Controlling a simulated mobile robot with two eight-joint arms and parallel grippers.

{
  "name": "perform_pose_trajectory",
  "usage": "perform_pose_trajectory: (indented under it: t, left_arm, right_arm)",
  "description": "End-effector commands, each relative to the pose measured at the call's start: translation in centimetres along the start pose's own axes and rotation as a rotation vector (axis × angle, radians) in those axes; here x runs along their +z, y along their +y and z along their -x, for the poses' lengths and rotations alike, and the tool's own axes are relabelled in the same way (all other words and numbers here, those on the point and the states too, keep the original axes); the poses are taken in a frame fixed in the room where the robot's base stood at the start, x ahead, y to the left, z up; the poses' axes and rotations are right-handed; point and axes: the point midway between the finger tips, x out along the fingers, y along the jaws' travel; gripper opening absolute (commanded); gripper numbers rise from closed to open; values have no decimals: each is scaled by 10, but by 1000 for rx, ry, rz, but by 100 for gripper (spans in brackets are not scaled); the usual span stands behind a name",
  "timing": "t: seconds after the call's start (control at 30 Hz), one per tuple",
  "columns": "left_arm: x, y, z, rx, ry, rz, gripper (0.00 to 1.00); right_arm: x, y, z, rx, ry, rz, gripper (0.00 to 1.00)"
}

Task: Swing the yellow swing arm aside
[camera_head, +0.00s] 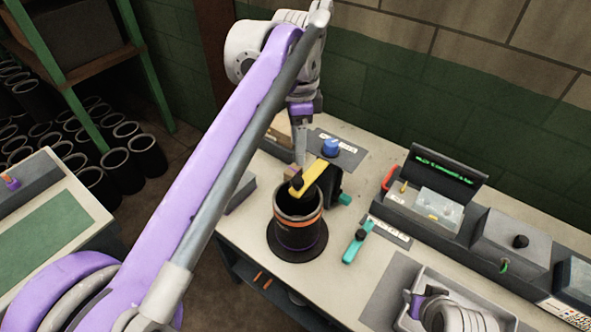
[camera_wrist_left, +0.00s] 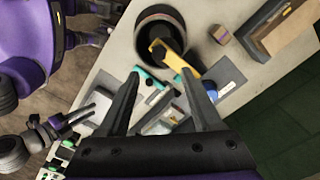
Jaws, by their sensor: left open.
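The yellow swing arm (camera_head: 311,175) reaches over the mouth of a black sleeve (camera_head: 298,235) with an orange band. A dark piece (camera_head: 296,184) sits at the arm's free end. A blue knob (camera_head: 331,147) is near its other end. In the left wrist view the yellow arm (camera_wrist_left: 182,62) crosses the sleeve's rim. My left gripper (camera_head: 301,158) hangs just behind the arm; it is open and empty in the left wrist view (camera_wrist_left: 161,73). I cannot tell whether it touches the arm. My right gripper (camera_head: 416,303) is at the lower right; its jaws are unclear.
A teal-handled tool (camera_head: 356,243) lies right of the sleeve. A grey tray (camera_head: 408,325) and a row of grey devices with a dark display (camera_head: 445,168) stand to the right. A small brown block (camera_wrist_left: 220,34) is beside the sleeve. Black sleeves (camera_head: 147,155) stand on the floor.

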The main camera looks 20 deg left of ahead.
Motion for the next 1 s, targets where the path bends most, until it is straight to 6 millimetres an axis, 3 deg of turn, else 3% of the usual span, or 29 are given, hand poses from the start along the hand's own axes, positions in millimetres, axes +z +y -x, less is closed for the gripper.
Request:
perform_pose_trajectory:
  t: [0.3, 0.5, 0.93, 1.0]
  left_arm:
    - [1, 0, -60, 0, 0, 4, 66]
    - [0, 0, -89, -1, 0, 4, 66]
    - [0, 0, -99, -2, 1, 5, 66]
    - [0, 0, -99, -2, 1, 5, 55]
  right_arm:
    - [8, 0, -5, 0, -8, 0, 37]
    - [9, 0, -6, 0, -10, 0, 37]
    - [10, 0, -6, 0, -10, 0, 37]
    - [10, 0, -6, 0, -10, 0, 37]
